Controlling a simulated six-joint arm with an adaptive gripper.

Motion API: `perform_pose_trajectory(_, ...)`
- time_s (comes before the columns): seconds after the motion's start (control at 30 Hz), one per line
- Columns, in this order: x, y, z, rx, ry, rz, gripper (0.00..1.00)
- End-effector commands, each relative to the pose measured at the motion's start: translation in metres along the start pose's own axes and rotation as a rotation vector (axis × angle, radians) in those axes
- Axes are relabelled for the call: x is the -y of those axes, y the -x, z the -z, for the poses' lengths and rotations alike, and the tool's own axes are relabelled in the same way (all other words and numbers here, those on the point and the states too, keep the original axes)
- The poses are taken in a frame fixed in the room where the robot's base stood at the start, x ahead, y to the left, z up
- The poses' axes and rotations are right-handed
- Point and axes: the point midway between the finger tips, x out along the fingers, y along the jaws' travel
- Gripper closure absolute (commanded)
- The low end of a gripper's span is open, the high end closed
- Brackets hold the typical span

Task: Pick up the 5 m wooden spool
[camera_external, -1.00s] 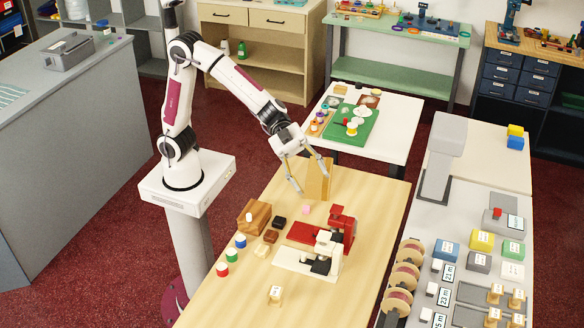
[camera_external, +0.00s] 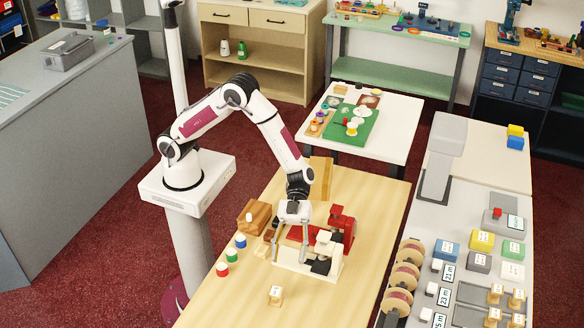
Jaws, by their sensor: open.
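A small wooden spool (camera_external: 276,296) with a pale label on top stands upright near the front of the wooden table. Its label is too small to read. Several similar wooden spools (camera_external: 496,291) stand on the grey counter at the right, also with unreadable labels, so I cannot tell which is the 5 m one. My gripper (camera_external: 290,258) points down over the middle of the table, fingers apart and empty, next to the white sewing machine. It is behind the lone table spool and apart from it.
The white sewing machine (camera_external: 327,248) and the red one (camera_external: 342,222) stand close to my gripper's right. Thread spools in green (camera_external: 231,256), blue and red and a wooden block (camera_external: 257,216) stand to its left. The table's front is mostly clear.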

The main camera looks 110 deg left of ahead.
Motion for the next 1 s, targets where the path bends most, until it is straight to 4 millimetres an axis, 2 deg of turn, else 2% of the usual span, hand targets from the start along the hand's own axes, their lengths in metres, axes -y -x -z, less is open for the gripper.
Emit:
perform_pose_trajectory(0.03, -0.006, -0.006, -0.014, 0.002, 0.019, -0.022, 0.51)
perform_pose_trajectory(0.1, -0.015, -0.013, -0.029, 0.004, 0.041, -0.048, 0.51)
perform_pose_trajectory(0.33, -0.031, -0.026, -0.062, 0.013, 0.091, -0.091, 0.51)
perform_pose_trajectory(0.5, -0.035, -0.029, -0.069, 0.016, 0.102, -0.098, 0.51)
perform_pose_trajectory(0.8, -0.035, -0.029, -0.069, 0.016, 0.102, -0.098, 0.51)
perform_pose_trajectory(1.0, -0.036, -0.041, -0.068, 0.016, 0.101, -0.100, 0.51)
